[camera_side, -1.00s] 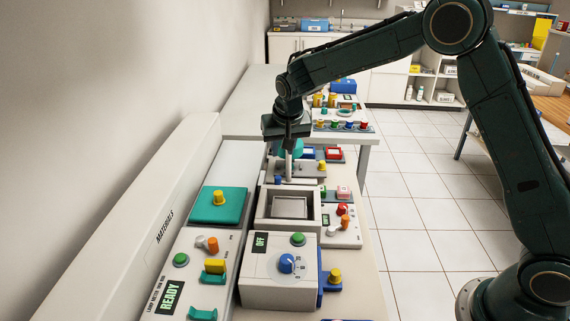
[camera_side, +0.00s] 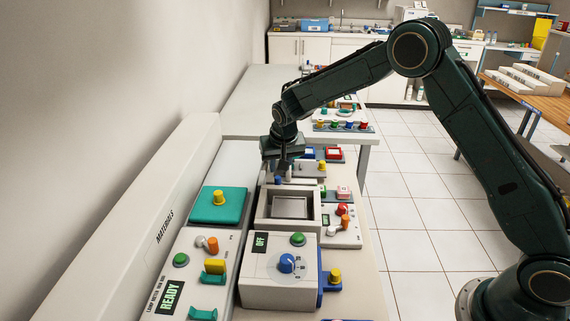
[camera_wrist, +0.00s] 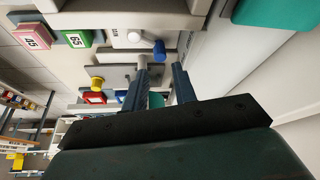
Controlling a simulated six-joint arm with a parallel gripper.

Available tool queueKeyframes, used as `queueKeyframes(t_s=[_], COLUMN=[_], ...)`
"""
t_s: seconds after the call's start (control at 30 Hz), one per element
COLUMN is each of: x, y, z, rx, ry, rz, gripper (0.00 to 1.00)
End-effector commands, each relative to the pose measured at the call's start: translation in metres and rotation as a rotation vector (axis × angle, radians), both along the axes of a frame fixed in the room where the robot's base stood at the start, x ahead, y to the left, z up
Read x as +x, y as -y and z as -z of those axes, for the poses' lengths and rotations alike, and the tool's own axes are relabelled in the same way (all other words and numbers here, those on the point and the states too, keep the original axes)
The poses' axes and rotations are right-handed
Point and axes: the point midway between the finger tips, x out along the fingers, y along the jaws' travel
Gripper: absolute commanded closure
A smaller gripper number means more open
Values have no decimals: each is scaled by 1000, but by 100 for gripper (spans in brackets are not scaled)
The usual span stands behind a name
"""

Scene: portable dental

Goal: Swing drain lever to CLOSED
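My gripper (camera_side: 281,172) points down behind the square grey basin (camera_side: 263,205) in the side view. In the wrist view, my gripper (camera_wrist: 160,70) has two dark blue-grey fingers standing apart. A grey post (camera_wrist: 142,62) shows at the left fingertip; contact is unclear. The blue tip also shows under my gripper in the side view (camera_side: 278,180). I cannot tell which of these parts is the drain lever, and no CLOSED mark is readable.
A grey box with a blue dial (camera_side: 287,262) and an OFF display stands in front of the basin. A teal block with a yellow knob (camera_side: 219,198) lies to the left. Red and orange knobs (camera_side: 343,209) stand right of the basin. A long MATERIALS ledge (camera_side: 150,225) borders the left.

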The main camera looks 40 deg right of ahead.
Motion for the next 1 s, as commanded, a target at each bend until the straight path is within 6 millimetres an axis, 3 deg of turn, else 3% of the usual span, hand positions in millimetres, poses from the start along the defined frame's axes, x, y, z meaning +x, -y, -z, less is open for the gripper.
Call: queueKeyframes(t_s=[0.2,0.5,0.93,1.0], x=[11,21,23,23], y=[6,12,12,12], z=[31,57,63,63], rx=[0,0,0,0], ry=[-1,0,0,0], rz=[1,1,0,0], gripper=[72,72,72,84])
